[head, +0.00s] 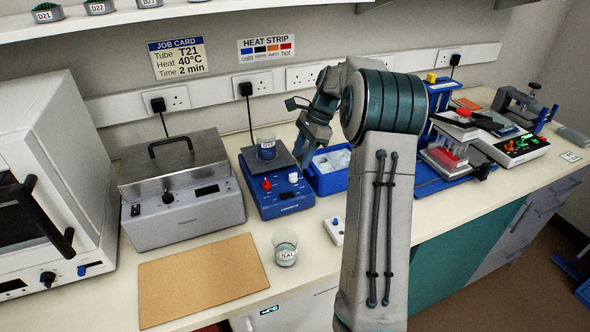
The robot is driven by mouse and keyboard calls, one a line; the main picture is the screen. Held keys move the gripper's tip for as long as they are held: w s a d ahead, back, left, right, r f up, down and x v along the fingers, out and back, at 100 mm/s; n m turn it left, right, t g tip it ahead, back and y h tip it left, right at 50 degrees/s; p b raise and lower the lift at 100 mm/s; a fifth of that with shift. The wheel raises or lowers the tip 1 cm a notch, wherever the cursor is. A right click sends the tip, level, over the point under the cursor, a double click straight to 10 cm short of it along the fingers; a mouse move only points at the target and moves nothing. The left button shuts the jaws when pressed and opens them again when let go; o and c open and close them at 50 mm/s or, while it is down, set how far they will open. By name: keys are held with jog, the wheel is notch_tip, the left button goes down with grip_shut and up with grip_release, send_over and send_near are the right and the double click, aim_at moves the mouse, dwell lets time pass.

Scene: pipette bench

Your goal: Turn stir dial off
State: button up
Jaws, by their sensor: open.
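A blue stirrer (284,203) stands on the bench with a dark square top plate (283,160). I cannot read the dial labels or tell which one is the stir dial, nor the dials' settings. A labelled glass beaker (266,146) stands on the plate. My gripper (307,158) is open and points down just right of the plate, above and behind the blue dial, apart from it. Its fingertips are small in the picture.
A blue bin (328,184) with pale contents sits right of the stirrer, partly behind my arm. A grey lidded bath (183,218) stands to the left. In front are a glass beaker (285,249), a small white switch box (335,232) and a clear tan board (204,280).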

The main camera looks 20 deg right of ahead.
aim_at(295, 173)
jog(key=x, duration=0.5)
jog(key=shift+a+f, duration=0.15)
jog(key=shift+f, duration=0.2)
